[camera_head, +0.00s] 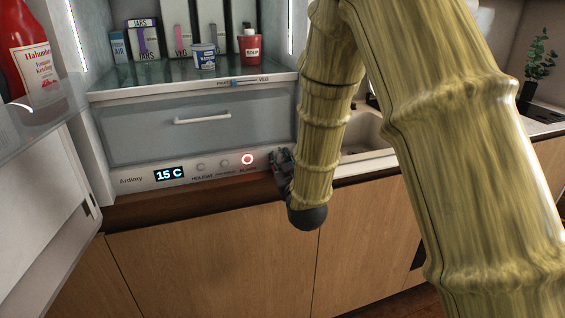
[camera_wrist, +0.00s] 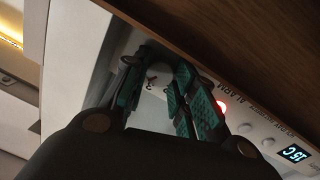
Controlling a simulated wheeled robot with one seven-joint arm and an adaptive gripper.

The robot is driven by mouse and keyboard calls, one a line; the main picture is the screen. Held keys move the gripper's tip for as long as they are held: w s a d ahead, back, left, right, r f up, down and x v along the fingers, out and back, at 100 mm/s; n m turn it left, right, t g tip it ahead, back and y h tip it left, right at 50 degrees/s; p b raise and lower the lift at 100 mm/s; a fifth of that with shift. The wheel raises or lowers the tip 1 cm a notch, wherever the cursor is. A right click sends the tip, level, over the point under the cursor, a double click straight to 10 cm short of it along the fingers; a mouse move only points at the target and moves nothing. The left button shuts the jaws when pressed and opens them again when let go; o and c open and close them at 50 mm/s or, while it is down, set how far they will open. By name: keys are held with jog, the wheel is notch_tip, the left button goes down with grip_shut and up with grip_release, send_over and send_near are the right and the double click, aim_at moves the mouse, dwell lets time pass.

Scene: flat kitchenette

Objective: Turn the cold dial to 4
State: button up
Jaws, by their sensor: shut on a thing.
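The cold dial (camera_wrist: 159,75) is a pale round knob on the fridge's control panel, partly hidden by my fingers in the wrist view. My gripper (camera_wrist: 160,80) has its green-padded fingers on both sides of the dial and is shut on it. In the head view my gripper (camera_head: 282,162) is at the right end of the panel and hides the dial. The dial's numbers and pointer cannot be read. The panel's display (camera_head: 169,174) reads 15 C; it also shows in the wrist view (camera_wrist: 294,153).
A red-lit alarm ring (camera_head: 247,159) and small buttons (camera_head: 224,162) sit left of my gripper. A drawer (camera_head: 195,128) is above the panel. The open fridge door (camera_head: 50,200) stands at the left. The sink (camera_head: 362,135) and counter are at the right.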

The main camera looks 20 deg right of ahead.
jog(key=shift+m, duration=1.4)
jog(key=o, duration=0.7)
jog(key=shift+o, duration=0.2)
jog(key=shift+s, duration=0.15)
jog(key=s, duration=1.1)
jog(key=shift+s+a+r, duration=0.15)
jog(key=shift+s, duration=0.25)
